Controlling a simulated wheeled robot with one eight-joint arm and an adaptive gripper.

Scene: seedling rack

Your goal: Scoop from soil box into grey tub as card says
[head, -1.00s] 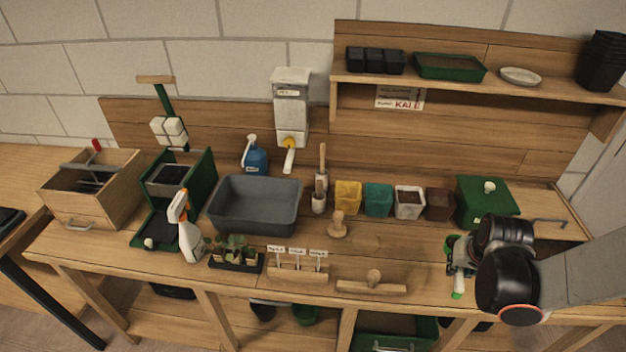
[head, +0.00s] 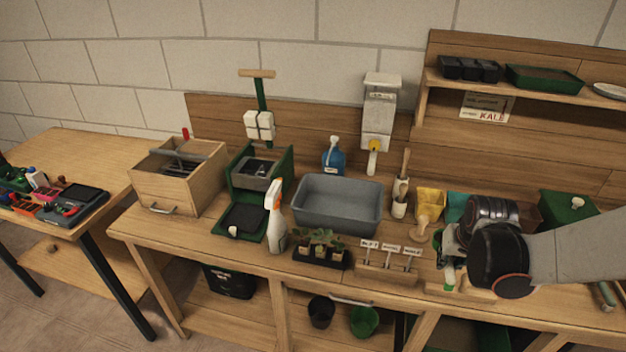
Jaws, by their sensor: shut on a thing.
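The grey tub (head: 338,228) stands on the middle of the bench and looks empty. The card reading KALE (head: 487,107) hangs below the wall shelf; its smaller lines are too small to read. My gripper (head: 450,268) is over the bench at the right of the tub, near a wooden rest (head: 462,290). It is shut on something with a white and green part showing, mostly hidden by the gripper. A dark green crate (head: 455,337) under the bench is cut off by the picture's bottom edge; I cannot tell whether it is the soil box.
A spray bottle (head: 276,225), seedling tray (head: 320,257) and label holder (head: 388,270) stand in front of the tub. A pestle-like wooden tool (head: 423,228) and yellow pot (head: 431,203) are right of it. A green press (head: 250,208) and wooden box (head: 178,185) stand left.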

